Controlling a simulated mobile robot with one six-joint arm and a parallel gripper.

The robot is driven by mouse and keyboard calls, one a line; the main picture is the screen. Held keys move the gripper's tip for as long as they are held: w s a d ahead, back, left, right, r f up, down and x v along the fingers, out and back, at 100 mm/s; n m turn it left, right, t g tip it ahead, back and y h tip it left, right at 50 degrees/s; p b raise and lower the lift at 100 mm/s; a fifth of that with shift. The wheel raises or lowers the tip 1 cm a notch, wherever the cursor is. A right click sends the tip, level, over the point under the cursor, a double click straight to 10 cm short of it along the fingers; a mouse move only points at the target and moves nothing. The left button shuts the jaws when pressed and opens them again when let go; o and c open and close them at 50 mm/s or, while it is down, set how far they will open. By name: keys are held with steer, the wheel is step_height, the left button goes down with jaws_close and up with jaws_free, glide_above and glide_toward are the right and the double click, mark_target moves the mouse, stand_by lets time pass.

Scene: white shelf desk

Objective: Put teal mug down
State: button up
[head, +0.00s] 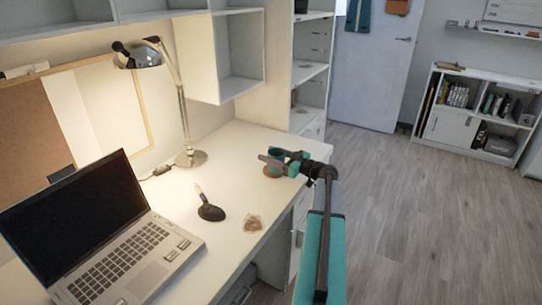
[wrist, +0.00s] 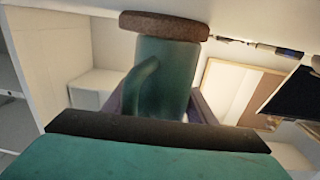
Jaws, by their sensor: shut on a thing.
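The teal mug (head: 276,153) is at the right end of the white desk in the head view, partly hidden by my gripper (head: 282,160). My gripper is shut on it. A round brown coaster (head: 269,174) shows right under the mug. In the wrist view, which is upside down, the mug (wrist: 168,75) fills the middle with its handle toward me, and its base meets the coaster (wrist: 165,25) or is very close to it. I cannot tell whether the mug's weight rests on the coaster.
A desk lamp (head: 190,158) stands at the back. A dark round-headed brush-like object (head: 211,212) and a small brown item (head: 253,223) lie on the desk (head: 225,180). An open laptop (head: 120,260) is at the left. Shelves (head: 240,85) hang above the back right.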

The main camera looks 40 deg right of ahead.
steer(key=o, duration=1.3)
steer(key=shift+o, duration=0.2)
steer(key=shift+r, duration=0.1)
steer(key=s, duration=0.4)
steer(key=s+d, duration=0.1)
steer(key=s, duration=0.3)
steer(key=s+d+b, duration=0.1)
steer(key=s, duration=0.2)
steer(key=shift+s+d, duration=0.2)
steer(key=shift+s, duration=0.2)
steer(key=shift+s, duration=0.1)
